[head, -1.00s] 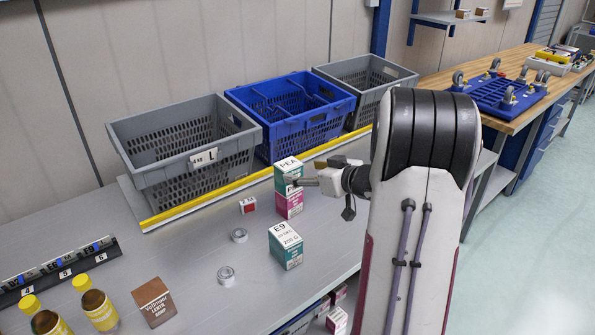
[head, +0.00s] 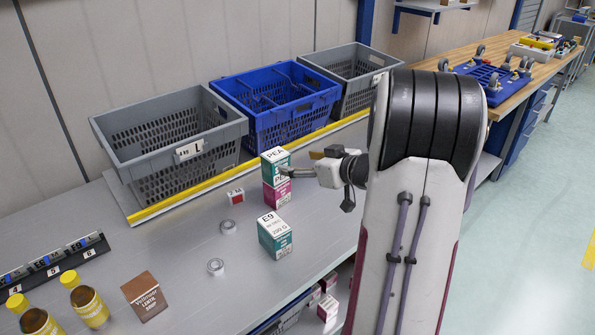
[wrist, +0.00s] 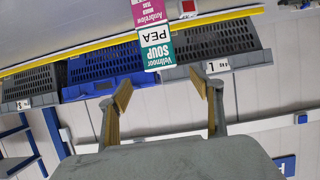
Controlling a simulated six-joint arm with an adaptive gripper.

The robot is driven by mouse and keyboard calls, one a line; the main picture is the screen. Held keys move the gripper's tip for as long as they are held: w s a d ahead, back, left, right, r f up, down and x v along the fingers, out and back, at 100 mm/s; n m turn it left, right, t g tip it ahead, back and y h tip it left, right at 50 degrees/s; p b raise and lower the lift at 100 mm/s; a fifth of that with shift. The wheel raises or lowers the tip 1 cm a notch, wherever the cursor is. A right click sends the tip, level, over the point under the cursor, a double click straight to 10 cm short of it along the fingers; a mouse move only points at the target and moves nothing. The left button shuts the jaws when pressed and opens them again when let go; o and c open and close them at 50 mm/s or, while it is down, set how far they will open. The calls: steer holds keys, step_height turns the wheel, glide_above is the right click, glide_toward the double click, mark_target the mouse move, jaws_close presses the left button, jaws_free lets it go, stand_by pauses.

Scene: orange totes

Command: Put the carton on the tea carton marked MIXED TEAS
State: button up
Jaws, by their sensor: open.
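The teal and white carton marked PEA (head: 275,162) sits upright on a pink and white carton (head: 277,196), roughly lined up with it. In the wrist view, which is upside down, the PEA soup carton (wrist: 158,50) touches the pink carton (wrist: 153,12), whose small print is only partly readable. My gripper (head: 291,172) is at the right side of the PEA carton. In the wrist view my gripper's (wrist: 161,82) two fingers are wide apart with nothing between them, and the PEA carton is just beyond the tips.
A teal E9 carton (head: 275,235) stands nearer on the grey bench. Grey (head: 215,150) and blue crates (head: 325,97) line the back behind a yellow edge. Bottles (head: 88,305) and a brown carton (head: 147,297) stand front left.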

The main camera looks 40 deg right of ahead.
steer(key=s+a+r+m+g+h, duration=0.25)
steer(key=s+a+r+h, duration=0.2)
steer(key=a+r, duration=0.65)
steer(key=s+a+f+n+g+y, duration=0.1)
steer(key=s+a+f+g+y, duration=0.1)
steer(key=s+a, duration=0.9)
steer(key=s+a+f+n+g+y, duration=0.1)
steer(key=s+a+f+g+y, duration=0.1)
steer(key=s+a, duration=1)
step_height(320, 180, down, 2)
steer(key=shift+a+f+g, duration=0.2)
steer(key=shift+a+g, duration=0.35)
steer(key=shift+g, duration=0.2)
steer(key=shift+n+y, duration=0.25)
